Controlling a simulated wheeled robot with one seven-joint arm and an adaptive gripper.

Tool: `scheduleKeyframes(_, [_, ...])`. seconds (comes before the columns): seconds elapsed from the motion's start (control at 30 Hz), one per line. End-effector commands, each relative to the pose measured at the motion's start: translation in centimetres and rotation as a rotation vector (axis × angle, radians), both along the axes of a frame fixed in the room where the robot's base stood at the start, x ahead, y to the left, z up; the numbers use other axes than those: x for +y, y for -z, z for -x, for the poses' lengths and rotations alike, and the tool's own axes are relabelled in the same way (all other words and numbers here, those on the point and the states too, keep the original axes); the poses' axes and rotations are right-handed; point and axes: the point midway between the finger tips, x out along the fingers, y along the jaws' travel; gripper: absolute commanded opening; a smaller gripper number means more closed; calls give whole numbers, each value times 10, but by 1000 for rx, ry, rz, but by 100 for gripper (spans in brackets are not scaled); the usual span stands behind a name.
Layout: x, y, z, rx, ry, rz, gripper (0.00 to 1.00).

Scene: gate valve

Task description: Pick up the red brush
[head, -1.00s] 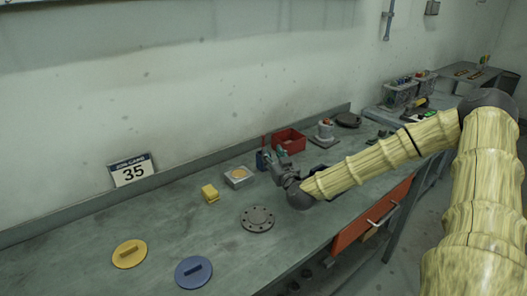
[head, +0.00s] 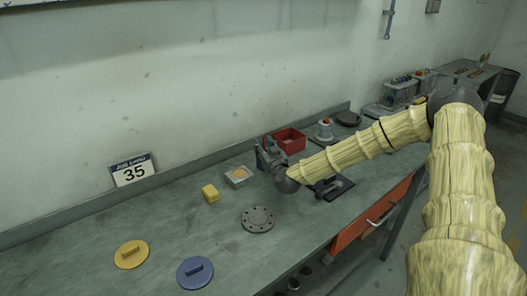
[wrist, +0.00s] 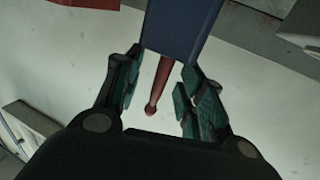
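The red brush shows in the wrist view as a thin red handle (wrist: 160,84) with a rounded end, running out of a blue holder (wrist: 182,25). The handle lies between the two fingers of my gripper (wrist: 163,68), with a visible gap on either side. The gripper is open. In the head view my gripper (head: 270,156) is at the blue holder (head: 259,160), near the back of the bench. It hides most of the holder and brush there. The brush's head is not visible.
A red bin (head: 290,142) stands just right of my gripper. A grey box with a yellowish top (head: 238,177), a yellow block (head: 210,193) and a grey flange (head: 257,219) are left. A dark plate (head: 343,184) lies under my arm.

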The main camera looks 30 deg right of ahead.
Motion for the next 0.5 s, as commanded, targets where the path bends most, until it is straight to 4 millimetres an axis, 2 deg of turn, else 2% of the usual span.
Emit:
scheduleKeyframes(0.37, [-2, 1, -5, 1, 0, 0, 38])
scheduleKeyframes(0.5, [-1, 1, -5, 1, 0, 0, 12])
